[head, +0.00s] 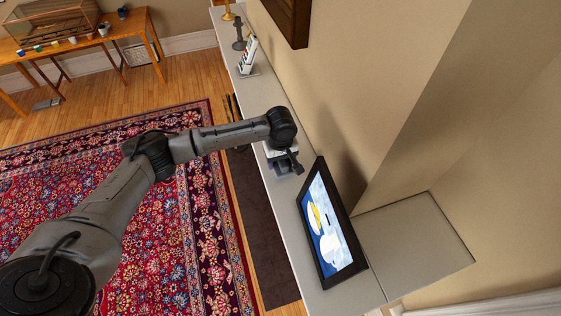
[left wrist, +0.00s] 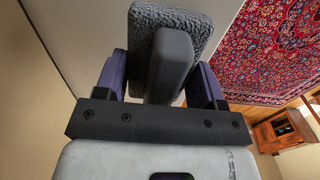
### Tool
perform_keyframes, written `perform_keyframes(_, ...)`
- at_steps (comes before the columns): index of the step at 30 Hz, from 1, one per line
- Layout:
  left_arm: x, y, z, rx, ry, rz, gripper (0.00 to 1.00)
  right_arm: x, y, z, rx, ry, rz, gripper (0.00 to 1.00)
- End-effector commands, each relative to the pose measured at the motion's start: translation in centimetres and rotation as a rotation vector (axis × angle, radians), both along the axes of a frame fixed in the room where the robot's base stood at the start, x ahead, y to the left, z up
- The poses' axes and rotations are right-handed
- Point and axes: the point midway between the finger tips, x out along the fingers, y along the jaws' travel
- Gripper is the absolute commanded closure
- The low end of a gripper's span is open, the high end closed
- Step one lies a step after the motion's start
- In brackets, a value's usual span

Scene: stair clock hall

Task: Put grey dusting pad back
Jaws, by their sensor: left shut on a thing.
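My left gripper (head: 287,163) is above the long pale shelf (head: 292,222) along the wall, behind the framed picture from my viewpoint. In the left wrist view, the left gripper (left wrist: 160,85) has its two purple-dark fingers on either side of the smooth grey grip of the grey dusting pad (left wrist: 190,20). The pad's rough, textured grey face shows beyond the grip. It is shut on this grip. In the head view the pad is mostly hidden by the gripper, and I cannot tell whether it touches the shelf. My right gripper is not in view.
A black-framed picture (head: 331,227) stands on the shelf close to the gripper. Farther along are a small white stand (head: 247,57), a dark candlestick-like object (head: 239,34) and a gold one (head: 227,10). A red rug (head: 150,225) and a wooden table (head: 80,38) lie left.

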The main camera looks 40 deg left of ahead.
Motion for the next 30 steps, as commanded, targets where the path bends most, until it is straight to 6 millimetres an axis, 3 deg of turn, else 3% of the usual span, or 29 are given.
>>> perform_keyframes(4,-0.1,0.0,-1.6,0.0,0.002,0.001,0.56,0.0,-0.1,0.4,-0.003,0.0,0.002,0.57)
perform_keyframes(16,0.0,0.0,-2.0,-0.001,0.001,0.0,0.56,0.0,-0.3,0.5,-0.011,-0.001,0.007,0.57)
perform_keyframes(17,0.0,0.0,-2.0,0.0,0.0,-0.001,0.34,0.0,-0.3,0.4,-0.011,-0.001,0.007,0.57)
perform_keyframes(21,0.0,0.0,-2.0,0.0,0.0,-0.001,0.21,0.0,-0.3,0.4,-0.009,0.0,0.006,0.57)
perform_keyframes(24,0.0,0.0,-2.0,0.0,0.0,0.0,0.11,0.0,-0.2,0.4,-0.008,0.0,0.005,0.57)
perform_keyframes(30,0.0,0.0,-2.0,0.0,0.0,0.0,0.11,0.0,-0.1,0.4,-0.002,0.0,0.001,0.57)
